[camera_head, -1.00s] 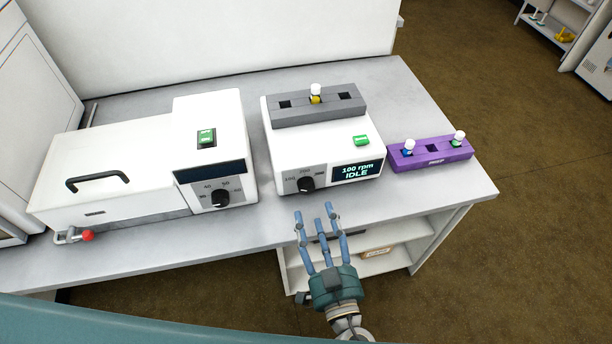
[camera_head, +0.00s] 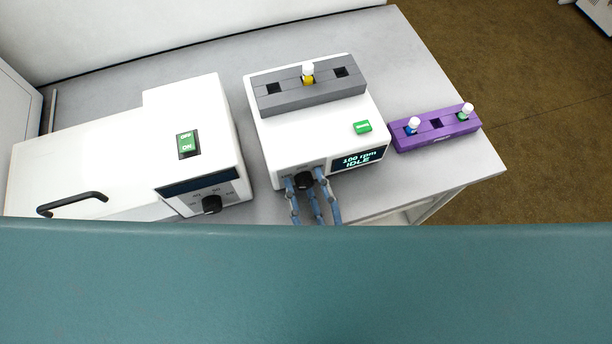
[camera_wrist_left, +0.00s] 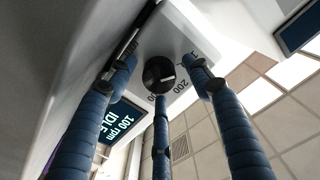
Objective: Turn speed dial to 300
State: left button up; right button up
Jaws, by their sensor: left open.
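The speed dial (camera_head: 304,181) is a black round knob on the front of the white shaker (camera_head: 300,140). It also shows in the left wrist view (camera_wrist_left: 158,73), with a white mark on it and numbers, 200 among them, on the panel around it. The display (camera_head: 358,160) beside it reads 100 rpm IDLE. My left gripper (camera_head: 305,176) is open, with its blue fingers spread around the dial at the shaker's front. In the left wrist view the fingers (camera_wrist_left: 160,80) stand apart around the dial; I cannot tell whether any touches it. My right gripper is not in view.
A grey rack (camera_head: 270,103) with a yellow, white-capped vial sits on the shaker beside a green button (camera_head: 362,127). A purple rack (camera_head: 456,128) with vials stands at right. A white device (camera_head: 200,120) with its own dial stands at left.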

pick_arm(q)
jog(key=shift+s, duration=0.1)
jog(key=c, duration=1.1)
jog(key=shift+r, duration=0.1)
jog(key=shift+c, duration=0.2)
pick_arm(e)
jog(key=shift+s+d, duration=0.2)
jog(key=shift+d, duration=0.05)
